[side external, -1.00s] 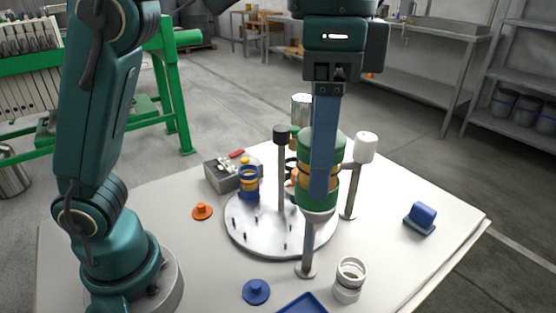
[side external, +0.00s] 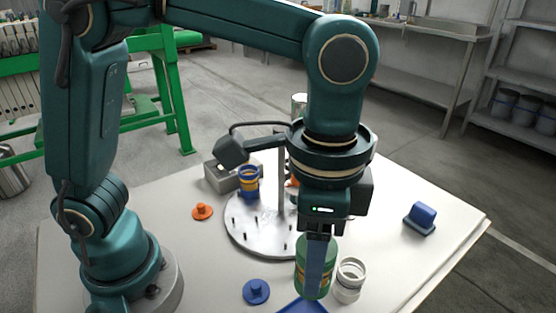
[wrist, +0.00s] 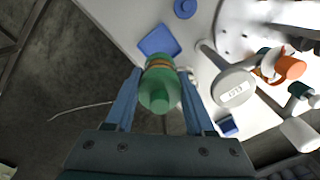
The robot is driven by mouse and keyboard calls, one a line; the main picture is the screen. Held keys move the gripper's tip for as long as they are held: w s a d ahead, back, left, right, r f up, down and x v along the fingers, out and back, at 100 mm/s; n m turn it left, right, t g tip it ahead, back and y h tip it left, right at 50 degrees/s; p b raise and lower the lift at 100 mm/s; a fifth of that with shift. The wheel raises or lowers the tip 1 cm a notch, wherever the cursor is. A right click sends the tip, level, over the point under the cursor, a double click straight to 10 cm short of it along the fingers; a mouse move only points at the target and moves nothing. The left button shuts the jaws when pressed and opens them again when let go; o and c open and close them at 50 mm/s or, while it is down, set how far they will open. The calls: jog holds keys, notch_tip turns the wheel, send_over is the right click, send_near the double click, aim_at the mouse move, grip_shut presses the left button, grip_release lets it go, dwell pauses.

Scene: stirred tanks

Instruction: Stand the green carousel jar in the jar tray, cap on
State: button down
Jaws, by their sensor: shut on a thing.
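My gripper (side external: 316,262) is shut on the green jar (side external: 302,264), its blue fingers on either side of it. The wrist view shows the jar (wrist: 160,82) between the fingertips, with a green knobbed cap (wrist: 159,101) on it and an amber band just visible beyond. The jar looks upright. The blue jar tray (side external: 301,307) is cut off by the bottom edge of the side view. In the wrist view, the tray (wrist: 157,38) lies beyond the jar, partly hidden by it. I cannot tell how high the jar is above it.
The round carousel plate (side external: 258,232) with posts is behind, bearing a blue-and-amber jar (side external: 249,184). A blue cap (side external: 256,291), an orange cap (side external: 202,211) and a blue block (side external: 421,218) lie on the table.

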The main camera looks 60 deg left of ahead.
notch_tip(320, 180, down, 11)
jog(key=shift+f, duration=0.1)
dwell(0.4)
jog(key=shift+c, duration=1.3)
grip_release()
jog(key=shift+f, duration=0.1)
notch_tip(320, 180, up, 11)
jog(key=shift+r, duration=0.7)
